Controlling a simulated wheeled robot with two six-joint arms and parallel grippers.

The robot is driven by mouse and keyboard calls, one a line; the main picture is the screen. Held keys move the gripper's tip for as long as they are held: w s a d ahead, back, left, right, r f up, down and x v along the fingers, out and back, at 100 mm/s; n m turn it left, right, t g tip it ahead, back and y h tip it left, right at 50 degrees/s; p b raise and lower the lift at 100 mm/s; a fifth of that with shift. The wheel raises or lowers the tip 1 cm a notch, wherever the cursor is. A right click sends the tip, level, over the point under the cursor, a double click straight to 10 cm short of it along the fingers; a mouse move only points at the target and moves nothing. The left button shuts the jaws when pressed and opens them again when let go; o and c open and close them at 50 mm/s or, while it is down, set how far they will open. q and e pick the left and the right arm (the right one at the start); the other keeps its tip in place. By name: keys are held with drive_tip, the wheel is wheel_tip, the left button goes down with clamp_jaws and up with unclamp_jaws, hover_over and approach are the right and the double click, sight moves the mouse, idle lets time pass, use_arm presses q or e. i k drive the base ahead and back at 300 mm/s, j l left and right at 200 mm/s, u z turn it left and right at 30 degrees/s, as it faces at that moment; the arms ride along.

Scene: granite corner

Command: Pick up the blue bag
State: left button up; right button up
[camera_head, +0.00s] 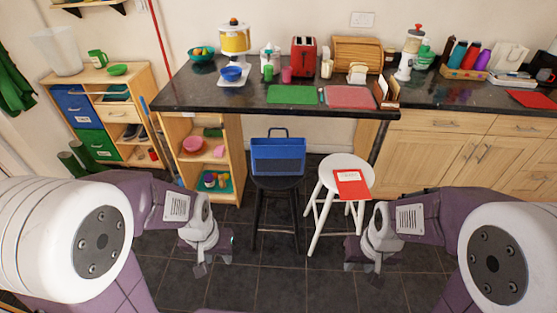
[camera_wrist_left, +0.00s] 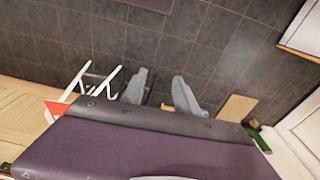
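The blue bag (camera_head: 278,156) stands upright on a black stool (camera_head: 276,184) in the middle of the head view, its dark handle raised above it. My left gripper (camera_head: 203,268) is low in front of the bag, to its left, and apart from it. In the left wrist view the left gripper's two fingers (camera_wrist_left: 158,82) are spread, with only dark floor between them. The bag does not show in that view. My right gripper (camera_head: 361,266) is low at the right, in front of the white stool and apart from the bag. Its finger spacing is unclear.
A white stool (camera_head: 345,166) with a red book (camera_head: 351,184) stands right beside the black stool. Behind is a dark counter (camera_head: 215,97) crowded with kitchen items. A wooden shelf (camera_head: 227,147) stands left of the bag. The tiled floor (camera_head: 290,275) between my grippers is clear.

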sight(270, 155)
drive_tip(key=i+j+z, duration=0.2)
drive_tip(key=i+z, duration=0.15)
drive_tip(key=i+j+z, duration=0.35)
drive_tip(key=i, duration=0.2)
drive_tip(key=i+j+z, duration=0.35)
drive_tip(key=i+j, duration=0.05)
